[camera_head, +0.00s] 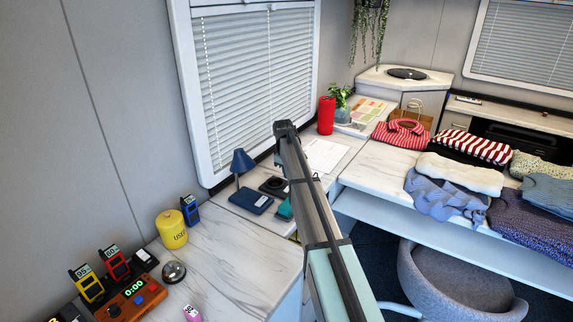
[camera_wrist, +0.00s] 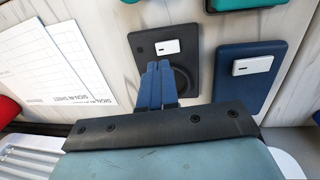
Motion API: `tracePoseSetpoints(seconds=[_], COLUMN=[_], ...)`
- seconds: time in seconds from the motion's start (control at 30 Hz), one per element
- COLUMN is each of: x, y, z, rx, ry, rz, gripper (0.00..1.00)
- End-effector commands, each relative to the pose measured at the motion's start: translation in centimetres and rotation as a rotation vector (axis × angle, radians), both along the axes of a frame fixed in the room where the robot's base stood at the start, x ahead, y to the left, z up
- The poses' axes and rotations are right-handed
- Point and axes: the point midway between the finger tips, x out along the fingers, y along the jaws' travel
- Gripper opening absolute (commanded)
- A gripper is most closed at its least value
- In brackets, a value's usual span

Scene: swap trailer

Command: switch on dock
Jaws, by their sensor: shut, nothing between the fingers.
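A black plate with a round pad and a small white switch, which looks like the dock (camera_wrist: 146,50), lies on the counter in the wrist view. In the head view the dock (camera_head: 272,185) sits beside the blue lamp base, partly behind my arm. My gripper (camera_wrist: 157,66) has its blue fingers shut and empty. The fingers appear over the round pad, hiding part of it, with the tips just below the white switch (camera_wrist: 167,47) in the picture. I cannot tell whether they touch the plate or how the switch is set.
The blue lamp (camera_head: 242,162) stands beside the dock; its base (camera_wrist: 245,95) has another white switch. A teal item (camera_head: 284,209) lies close by. Printed sheets (camera_head: 325,153) and a red cylinder (camera_head: 326,115) are beyond.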

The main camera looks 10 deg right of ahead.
Motion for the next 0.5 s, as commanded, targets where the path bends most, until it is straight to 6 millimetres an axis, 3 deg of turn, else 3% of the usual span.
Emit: tracePoseSetpoints(seconds=[0.2,0.5], x=[0.3,0.5], y=[-0.3,-0.5], z=[-3.3,-5.1], rx=[0.0,0.0], ry=[0.001,0.0], rz=[0.0,0.0], gripper=[0.0,0.0])
